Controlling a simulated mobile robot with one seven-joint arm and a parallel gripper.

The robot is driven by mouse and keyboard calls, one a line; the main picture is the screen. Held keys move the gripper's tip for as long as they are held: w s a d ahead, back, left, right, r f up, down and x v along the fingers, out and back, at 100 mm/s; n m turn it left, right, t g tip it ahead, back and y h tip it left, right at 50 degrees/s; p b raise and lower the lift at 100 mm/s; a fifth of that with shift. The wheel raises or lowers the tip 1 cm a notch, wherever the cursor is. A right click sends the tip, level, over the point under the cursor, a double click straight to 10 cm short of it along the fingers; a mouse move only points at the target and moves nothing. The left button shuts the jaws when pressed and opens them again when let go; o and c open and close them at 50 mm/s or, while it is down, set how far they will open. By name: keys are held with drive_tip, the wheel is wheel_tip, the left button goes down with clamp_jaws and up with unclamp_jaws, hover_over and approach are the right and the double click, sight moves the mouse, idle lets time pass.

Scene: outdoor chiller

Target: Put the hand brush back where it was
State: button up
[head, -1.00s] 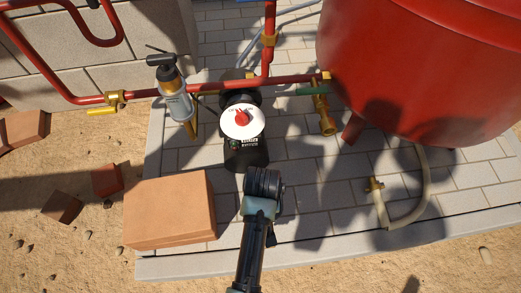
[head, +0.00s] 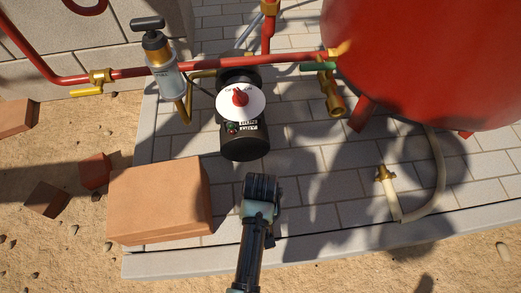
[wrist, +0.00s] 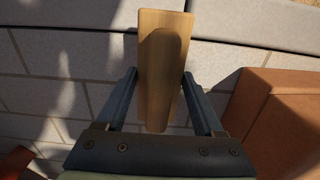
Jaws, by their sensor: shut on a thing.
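In the head view my arm reaches up from the bottom middle, over the paving in front of the black pump; the fingers and the brush are hidden there.
An orange-brown block (head: 160,200) stands left of my arm on the grey paved slab (head: 330,215). A black pump (head: 243,145), red pipe (head: 220,64), red tank (head: 420,60) and pale hose (head: 437,180) lie beyond. Open paving lies right of my arm.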

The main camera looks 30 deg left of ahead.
drive_tip(key=shift+r, duration=0.1)
drive_tip(key=shift+f, duration=0.2)
drive_tip(key=o, duration=1.4)
drive_tip(key=shift+o, duration=0.2)
drive_tip(key=shift+r, duration=0.15)
wheel_tip(320, 180, up, 12)
drive_tip(key=p, duration=0.8)
